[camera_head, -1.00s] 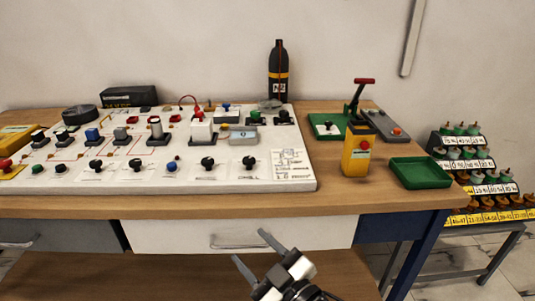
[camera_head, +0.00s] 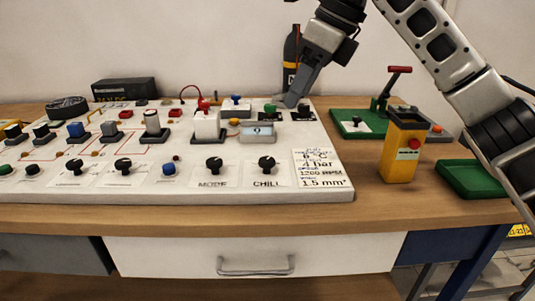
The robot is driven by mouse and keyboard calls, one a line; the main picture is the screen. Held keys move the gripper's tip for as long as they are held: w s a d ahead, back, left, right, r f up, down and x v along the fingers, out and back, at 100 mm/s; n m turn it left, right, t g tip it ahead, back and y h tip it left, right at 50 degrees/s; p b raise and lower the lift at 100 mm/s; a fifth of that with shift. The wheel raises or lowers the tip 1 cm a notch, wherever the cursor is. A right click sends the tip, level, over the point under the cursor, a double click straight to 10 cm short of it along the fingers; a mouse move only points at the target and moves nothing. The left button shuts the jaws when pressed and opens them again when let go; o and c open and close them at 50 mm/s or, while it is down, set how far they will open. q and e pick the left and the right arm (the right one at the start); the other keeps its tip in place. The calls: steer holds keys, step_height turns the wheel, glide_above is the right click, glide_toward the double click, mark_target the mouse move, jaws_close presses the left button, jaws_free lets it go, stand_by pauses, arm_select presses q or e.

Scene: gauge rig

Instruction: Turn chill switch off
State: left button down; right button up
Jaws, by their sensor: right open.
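The chill switch (camera_head: 267,163) is a black rotary knob on a white plate labelled CHILL, at the front right of the white panel (camera_head: 330,190). A similar black knob labelled MODE (camera_head: 214,165) is to its left. Which way the chill knob points is too small to tell surely. My right gripper (camera_head: 290,101) reaches down from the upper right. It is open, with its fingers over the back right of the panel, behind the chill switch and apart from it. The fingers partly hide small black-and-green parts there. My left gripper is not in view.
A small display (camera_head: 258,132) and a white block with a red top (camera_head: 207,125) stand behind the knobs. A dark bottle (camera_head: 290,55) stands behind my gripper. A yellow box (camera_head: 402,148) and a green tray (camera_head: 470,179) are to the right. The wooden table's front strip is clear.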

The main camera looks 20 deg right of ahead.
mark_target(268, 160)
steer(key=x, duration=0.5)
steer(key=b+x, duration=0.1)
steer(key=x, duration=0.9)
steer(key=shift+w+d+f, duration=0.15)
steer(key=shift+d+f, duration=0.1)
steer(key=shift+d, duration=0.1)
steer(key=shift+c, duration=0.3)
steer(key=c, duration=0.9)
